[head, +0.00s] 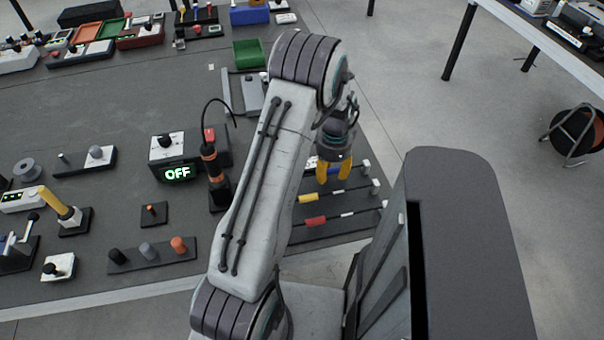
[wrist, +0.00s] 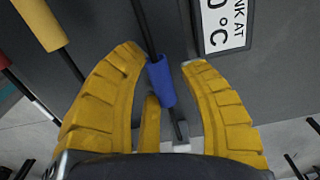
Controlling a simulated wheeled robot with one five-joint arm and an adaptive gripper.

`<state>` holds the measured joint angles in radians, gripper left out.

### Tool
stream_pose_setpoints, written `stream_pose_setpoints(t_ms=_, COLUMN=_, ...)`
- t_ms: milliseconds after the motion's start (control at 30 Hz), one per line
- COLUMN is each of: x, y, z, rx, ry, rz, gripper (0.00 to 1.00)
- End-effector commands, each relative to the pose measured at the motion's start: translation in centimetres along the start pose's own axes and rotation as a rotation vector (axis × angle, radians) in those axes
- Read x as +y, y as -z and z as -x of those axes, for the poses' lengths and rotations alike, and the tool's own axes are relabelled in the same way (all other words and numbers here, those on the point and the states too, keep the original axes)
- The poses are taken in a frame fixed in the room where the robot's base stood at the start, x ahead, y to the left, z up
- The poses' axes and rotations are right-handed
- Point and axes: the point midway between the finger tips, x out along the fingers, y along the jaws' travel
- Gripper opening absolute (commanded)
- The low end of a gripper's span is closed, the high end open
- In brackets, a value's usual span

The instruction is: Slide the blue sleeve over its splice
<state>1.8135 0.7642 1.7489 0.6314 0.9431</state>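The blue sleeve (wrist: 161,82) is a short tube on a thin dark rod in the wrist view. My gripper (wrist: 162,58) has thick yellow fingers spread on both sides of it. The sleeve lies close to the left finger, and a clear gap shows toward the right finger. I cannot tell whether it touches. In the head view my gripper (head: 333,172) is low over the rack of rods at the table's right edge. The blue sleeve's splice cannot be made out; my arm and fingers cover part of that row.
Neighbouring rods carry a yellow sleeve (head: 307,197) and a red sleeve (head: 312,223), each with a white piece to its right. A label plate (wrist: 223,22) is beside the right finger. A box with an OFF display (head: 178,173) stands left of my arm.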

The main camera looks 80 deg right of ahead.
Motion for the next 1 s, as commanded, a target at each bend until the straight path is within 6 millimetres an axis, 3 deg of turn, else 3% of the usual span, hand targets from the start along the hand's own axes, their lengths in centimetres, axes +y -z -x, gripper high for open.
stream_pose_setpoints(t_ms=467, x=-0.5, y=0.2, z=0.8, rx=0.011, ry=0.015, rz=0.001, gripper=0.34)
stream_pose_setpoints(t_ms=1000, x=-0.3, y=0.1, z=4.3, rx=0.006, ry=0.008, rz=0.001, gripper=0.34)
